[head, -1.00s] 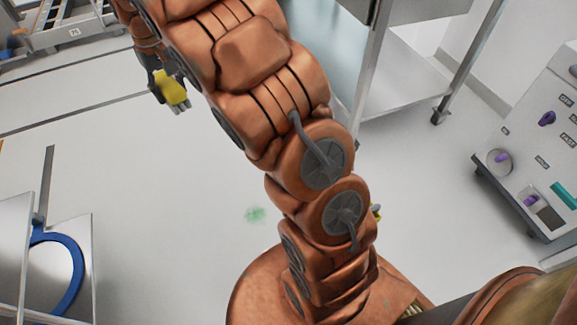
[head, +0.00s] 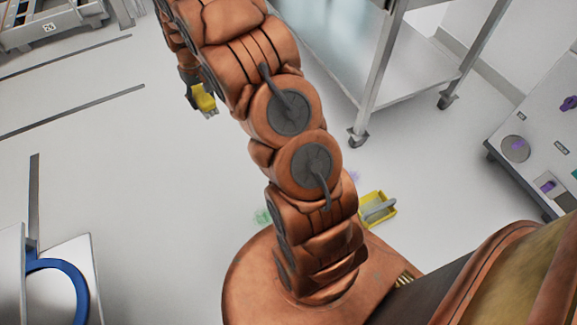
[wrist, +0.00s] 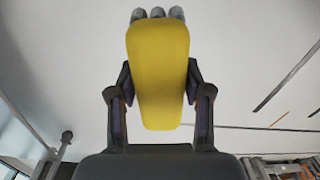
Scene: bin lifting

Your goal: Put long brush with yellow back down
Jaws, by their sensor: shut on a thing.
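The long brush with the yellow back (wrist: 158,75) is held between the two fingers of my gripper (wrist: 158,100) in the wrist view. Its yellow back faces the camera, and grey rounded tips show at its top end. In the head view the yellow brush (head: 204,98) hangs at my gripper (head: 193,88), left of my arm and above the floor. My arm partly hides the gripper there. My gripper is shut on the brush.
A yellow tray (head: 389,206) with a grey item in it is on the floor right of my arm. A wheeled metal table (head: 400,75) stands at the upper right, and a grey cabinet with knobs (head: 540,130) at the right. Metal equipment with a blue ring (head: 70,275) is lower left. Open floor lies at left centre.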

